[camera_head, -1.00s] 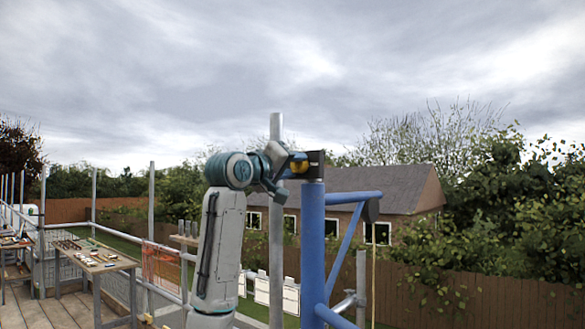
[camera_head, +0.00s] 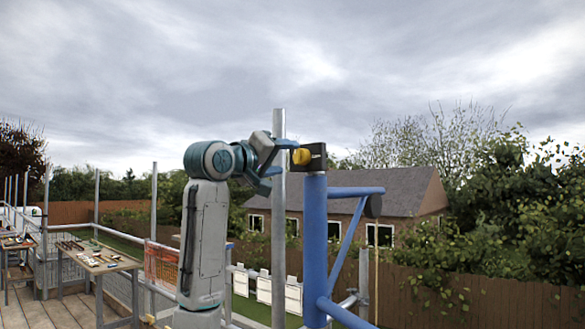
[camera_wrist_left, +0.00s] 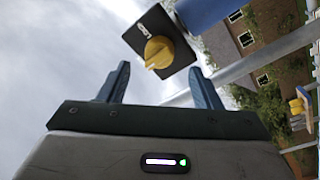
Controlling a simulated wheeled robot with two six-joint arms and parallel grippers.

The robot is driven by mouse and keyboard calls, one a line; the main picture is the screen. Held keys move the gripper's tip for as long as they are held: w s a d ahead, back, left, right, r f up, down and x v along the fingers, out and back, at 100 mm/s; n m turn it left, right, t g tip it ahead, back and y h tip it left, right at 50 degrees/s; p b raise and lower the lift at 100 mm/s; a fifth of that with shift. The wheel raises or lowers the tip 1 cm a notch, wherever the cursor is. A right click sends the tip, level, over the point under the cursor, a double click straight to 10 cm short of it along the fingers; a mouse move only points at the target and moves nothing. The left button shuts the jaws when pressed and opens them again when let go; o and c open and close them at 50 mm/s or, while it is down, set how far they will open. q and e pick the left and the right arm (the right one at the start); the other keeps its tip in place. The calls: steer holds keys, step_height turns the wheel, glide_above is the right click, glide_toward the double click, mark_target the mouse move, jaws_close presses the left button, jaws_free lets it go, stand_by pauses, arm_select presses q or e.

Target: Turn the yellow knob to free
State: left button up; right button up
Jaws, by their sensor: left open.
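The yellow knob (camera_head: 301,156) sits on a dark plate (camera_head: 318,151) at the top of a blue post (camera_head: 314,240). In the left wrist view the knob (camera_wrist_left: 159,52) shows face-on, with a pale bar across it pointing to the lower left. White lettering on the plate (camera_wrist_left: 137,36) is too small to read. My left gripper (camera_head: 280,157) is open and empty, just left of the knob in the head view. In the wrist view the knob lies beyond the fingertips, apart from both. My right gripper is not in view.
A grey upright pole (camera_head: 279,220) stands beside the blue post, close to my left gripper. A blue side bar (camera_head: 355,191) reaches right from the post. A table with tools (camera_head: 95,258) stands at the left. Open sky is above.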

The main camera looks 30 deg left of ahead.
arm_select(q)
steer(key=s, duration=0.2)
steer(key=s+b, duration=0.1)
steer(key=s, duration=0.1)
steer(key=s+b, duration=0.1)
steer(key=shift+s+a+f, duration=0.25)
steer(key=shift+s+f, duration=0.05)
steer(key=shift+s, duration=0.1)
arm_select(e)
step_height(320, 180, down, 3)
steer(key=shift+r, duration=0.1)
